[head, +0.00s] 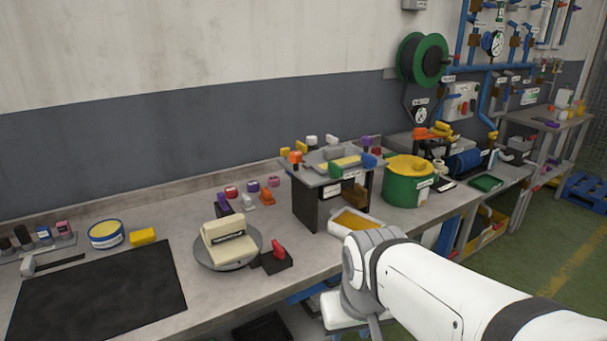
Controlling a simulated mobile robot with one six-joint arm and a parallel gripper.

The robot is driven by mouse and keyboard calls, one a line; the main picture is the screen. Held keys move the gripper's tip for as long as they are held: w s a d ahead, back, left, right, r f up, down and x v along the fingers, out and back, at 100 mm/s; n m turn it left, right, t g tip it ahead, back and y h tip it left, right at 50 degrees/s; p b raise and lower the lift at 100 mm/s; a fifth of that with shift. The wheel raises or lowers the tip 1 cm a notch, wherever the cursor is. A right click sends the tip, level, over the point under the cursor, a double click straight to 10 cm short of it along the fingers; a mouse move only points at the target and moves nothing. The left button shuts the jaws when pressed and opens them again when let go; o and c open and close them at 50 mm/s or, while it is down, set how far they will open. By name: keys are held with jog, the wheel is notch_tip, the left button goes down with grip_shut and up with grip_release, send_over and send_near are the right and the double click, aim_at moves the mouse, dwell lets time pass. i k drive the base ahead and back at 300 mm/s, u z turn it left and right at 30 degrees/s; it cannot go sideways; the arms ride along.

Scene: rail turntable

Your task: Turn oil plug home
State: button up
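I cannot pick out an oil plug for certain at this size. A cream block-shaped housing (228,240) with a dark slot-like mark sits on a round grey turntable (205,260) on the bench. A white tray with amber contents (338,229) lies further right, below a small raised stand. My arm comes in from the lower right and its wrist bends down near the bench's front edge. My gripper's fingers do not show.
A black mat (100,292) covers the bench's left front. A yellow-topped tub (106,234) and yellow block (143,236) lie behind it. The raised stand (305,178) carries several coloured parts. A green drum with yellow funnel (403,190) stands right of it.

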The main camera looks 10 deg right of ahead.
aim_at(362, 192)
jog(key=u, duration=1.7)
jog(key=k, duration=0.9)
jog(key=z, duration=1.55)
jog(key=i, duration=1)
jog(key=z, duration=0.05)
